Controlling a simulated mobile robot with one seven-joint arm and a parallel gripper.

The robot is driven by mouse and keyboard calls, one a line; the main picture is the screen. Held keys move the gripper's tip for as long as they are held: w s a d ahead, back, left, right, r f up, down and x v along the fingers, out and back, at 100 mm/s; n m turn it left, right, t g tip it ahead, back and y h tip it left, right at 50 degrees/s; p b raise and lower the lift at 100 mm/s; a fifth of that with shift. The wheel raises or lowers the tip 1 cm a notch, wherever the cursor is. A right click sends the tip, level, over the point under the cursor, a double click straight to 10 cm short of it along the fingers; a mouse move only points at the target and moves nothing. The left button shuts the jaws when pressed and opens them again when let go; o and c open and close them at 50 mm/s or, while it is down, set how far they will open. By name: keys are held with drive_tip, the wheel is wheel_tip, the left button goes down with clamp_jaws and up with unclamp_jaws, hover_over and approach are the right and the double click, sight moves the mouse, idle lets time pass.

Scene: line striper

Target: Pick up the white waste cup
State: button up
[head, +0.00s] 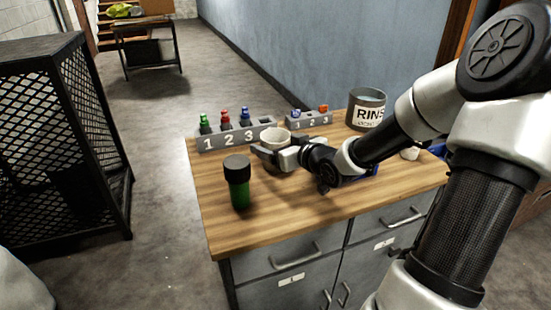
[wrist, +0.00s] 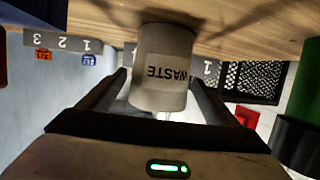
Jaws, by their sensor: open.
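The white waste cup (head: 277,138) stands upright on the wooden top of the cabinet, in front of the rack marked 1 2 3. In the wrist view, which is upside down, the cup (wrist: 163,50) shows its WASTE label. My gripper (head: 263,154) reaches in low from the right, at the cup's near side. In the wrist view, its open fingers (wrist: 158,84) point toward the cup, one on each side. A gap shows beside the cup at the left finger; contact on the right is hard to tell.
A green bottle with a black cap (head: 239,182) stands left of my gripper. The long rack (head: 235,137) with small coloured bottles is behind the cup, and a smaller rack (head: 308,119) is behind right. A RINSE container (head: 367,108) stands farther right.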

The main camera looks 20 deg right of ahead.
drive_tip(key=shift+w, duration=0.2)
drive_tip(key=c, duration=1.1)
